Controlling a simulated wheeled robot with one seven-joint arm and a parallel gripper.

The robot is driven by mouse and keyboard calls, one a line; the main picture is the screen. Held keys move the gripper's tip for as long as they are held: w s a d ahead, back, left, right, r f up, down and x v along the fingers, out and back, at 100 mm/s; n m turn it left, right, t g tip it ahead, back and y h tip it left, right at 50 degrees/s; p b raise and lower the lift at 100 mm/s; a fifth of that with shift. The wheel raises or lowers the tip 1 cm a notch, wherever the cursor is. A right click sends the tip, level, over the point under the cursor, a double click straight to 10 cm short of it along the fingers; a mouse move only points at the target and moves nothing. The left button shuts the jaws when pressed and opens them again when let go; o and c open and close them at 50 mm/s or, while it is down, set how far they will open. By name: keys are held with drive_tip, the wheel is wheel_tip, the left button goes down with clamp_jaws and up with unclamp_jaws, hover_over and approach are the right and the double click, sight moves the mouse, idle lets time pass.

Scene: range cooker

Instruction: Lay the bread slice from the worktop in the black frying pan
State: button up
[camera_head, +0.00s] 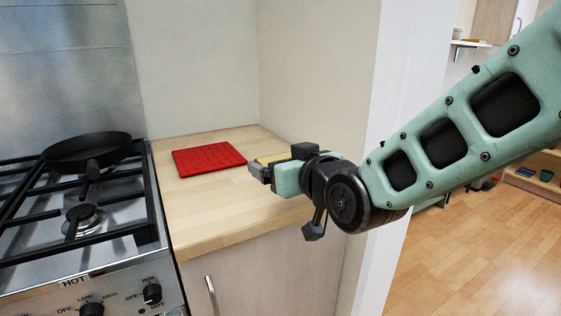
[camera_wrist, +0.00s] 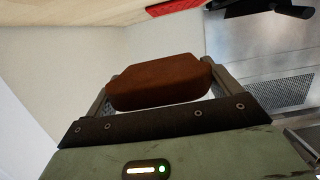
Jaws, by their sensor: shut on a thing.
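My gripper (camera_head: 266,169) is shut on the bread slice and holds it above the right part of the worktop. Only a yellowish strip of the bread slice (camera_head: 273,158) shows in the head view, as the fingers hide part of it. In the wrist view the bread slice (camera_wrist: 158,82) is a brown piece between the two fingers. The black frying pan (camera_head: 87,150) sits empty on the rear of the hob, left of my gripper and apart from it. A dark part of what looks like the pan (camera_wrist: 262,8) shows at the top right of the wrist view.
A red ribbed mat (camera_head: 209,158) lies on the wooden worktop (camera_head: 215,212) between the hob and my gripper. Black hob grates (camera_head: 40,240) surround the pan. A wall stands behind the worktop, and another close on its right. The front of the worktop is clear.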

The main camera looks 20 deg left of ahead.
drive_tip(key=w+d+f+m+t+h, duration=0.1)
drive_tip(key=w+d+f+m+h, duration=0.2)
drive_tip(key=d, duration=1.4)
drive_tip(key=w+d+f+m+t+h, duration=0.2)
drive_tip(key=w+d+f+h, duration=0.3)
drive_tip(key=d+f, duration=0.5)
drive_tip(key=w+d+f+m+t+h, duration=0.2)
drive_tip(key=w+d+f+m+h, duration=0.2)
drive_tip(key=d, duration=1.9)
wheel_tip(320, 180, down, 2)
drive_tip(key=shift+w+d+f+m, duration=0.15)
drive_tip(key=shift+w+d+m, duration=0.25)
drive_tip(key=shift+w, duration=0.4)
